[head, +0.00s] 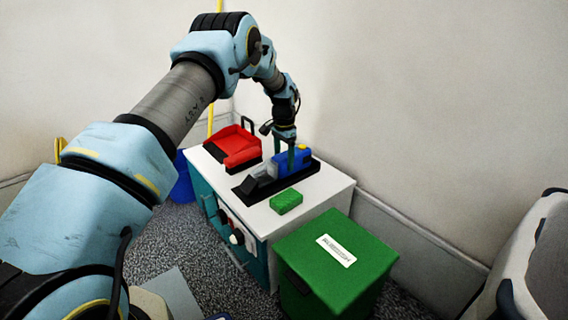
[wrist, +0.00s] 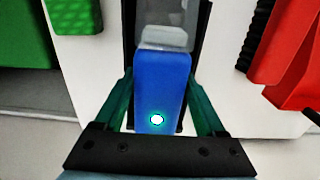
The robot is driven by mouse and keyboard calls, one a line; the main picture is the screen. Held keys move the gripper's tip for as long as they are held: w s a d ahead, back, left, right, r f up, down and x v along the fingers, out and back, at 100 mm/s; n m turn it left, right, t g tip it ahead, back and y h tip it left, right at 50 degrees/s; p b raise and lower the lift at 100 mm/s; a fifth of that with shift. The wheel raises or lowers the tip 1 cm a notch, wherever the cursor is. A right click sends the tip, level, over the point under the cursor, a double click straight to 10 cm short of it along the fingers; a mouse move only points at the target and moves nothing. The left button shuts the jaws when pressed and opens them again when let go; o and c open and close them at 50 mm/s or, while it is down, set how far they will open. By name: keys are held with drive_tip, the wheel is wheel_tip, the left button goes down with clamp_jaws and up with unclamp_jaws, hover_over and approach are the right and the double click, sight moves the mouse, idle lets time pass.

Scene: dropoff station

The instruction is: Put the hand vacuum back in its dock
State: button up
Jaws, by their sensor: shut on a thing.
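The hand vacuum (head: 280,165) has a blue body and a clear grey nose. It lies along the long black dock (head: 247,190) on the white cabinet top, its nose toward the dock's front left end. In the wrist view the blue vacuum body (wrist: 163,85) shows a lit green-white light, and black dock edges (wrist: 204,20) flank its nose. My gripper (head: 291,160) points down, its green fingers on both sides of the blue body; in the wrist view the gripper (wrist: 161,82) is shut on it. The underside is hidden, so I cannot tell whether it is fully seated.
A red dustpan-like object (head: 233,148) stands on the cabinet (head: 325,188) left of the dock. A green sponge-like block (head: 286,202) lies in front of the dock. A green box (head: 335,265) with a white label stands at the cabinet's front right. Walls rise close behind.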

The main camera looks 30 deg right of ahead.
drive_tip(key=shift+f, duration=0.3)
drive_tip(key=o, duration=1.5)
drive_tip(key=shift+f, duration=0.1)
wheel_tip(320, 180, up, 12)
drive_tip(key=p, duration=0.3)
drive_tip(key=shift+r, duration=0.2)
drive_tip(key=shift+a, duration=0.1)
drive_tip(key=s+a+r+n, duration=0.1)
drive_tip(key=a+r+n, duration=0.3)
drive_tip(key=a, duration=0.9)
drive_tip(key=s+a+r+n, duration=0.1)
drive_tip(key=a+r+n, duration=0.25)
drive_tip(key=a, duration=0.95)
drive_tip(key=s+a+r+n+t, duration=0.1)
drive_tip(key=s+a+n, duration=0.6)
drive_tip(key=s+a, duration=1)
drive_tip(key=shift+s+a+t, duration=0.3)
drive_tip(key=shift+a, duration=0.5)
